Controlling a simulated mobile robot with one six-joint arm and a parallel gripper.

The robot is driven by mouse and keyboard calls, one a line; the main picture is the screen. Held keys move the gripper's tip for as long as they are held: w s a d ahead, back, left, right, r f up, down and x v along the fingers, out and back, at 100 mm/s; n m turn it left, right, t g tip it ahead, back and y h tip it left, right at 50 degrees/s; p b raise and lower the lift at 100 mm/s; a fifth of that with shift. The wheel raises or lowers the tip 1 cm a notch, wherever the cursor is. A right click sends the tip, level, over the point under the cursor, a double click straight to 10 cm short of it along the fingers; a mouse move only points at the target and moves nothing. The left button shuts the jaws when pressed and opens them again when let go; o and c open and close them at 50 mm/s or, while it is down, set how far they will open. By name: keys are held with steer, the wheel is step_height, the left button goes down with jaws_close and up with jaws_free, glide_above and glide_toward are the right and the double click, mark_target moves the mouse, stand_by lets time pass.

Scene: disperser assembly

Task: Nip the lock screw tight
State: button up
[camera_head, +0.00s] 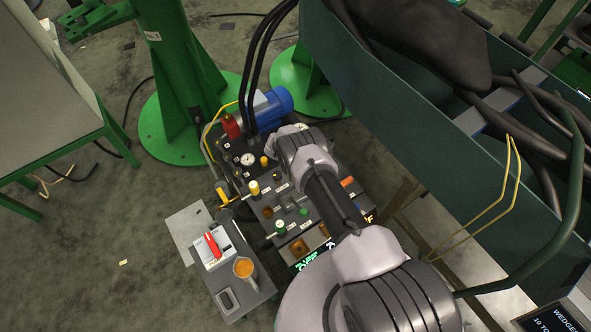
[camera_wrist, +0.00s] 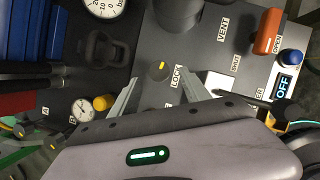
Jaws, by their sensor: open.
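The lock screw is a small dark round knob with a yellow mark (camera_wrist: 158,71), on the dark panel beside the label "LOCK" in the wrist view. My gripper (camera_wrist: 157,80) is open, with two thin grey fingers pointing toward the panel. In the picture the knob lies between the fingertips, near their far ends. I see no finger touching it; how high the fingertips are above the panel is hard to judge. In the head view my wrist and arm cover this part of the control panel (camera_head: 267,212), and the knob is hidden.
In the wrist view an orange lever (camera_wrist: 267,31) and a blue knob (camera_wrist: 291,57) stand right of the fingers, and a gauge (camera_wrist: 82,108) stands left.

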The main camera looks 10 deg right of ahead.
steer(key=b+x, duration=0.2)
steer(key=x, duration=0.1)
steer(key=shift+w+d+f, duration=0.1)
steer(key=shift+w+f, duration=0.05)
steer(key=shift+f, duration=0.2)
steer(key=shift+r, duration=0.1)
jaws_close()
steer(key=shift+m, duration=0.8)
jaws_free()
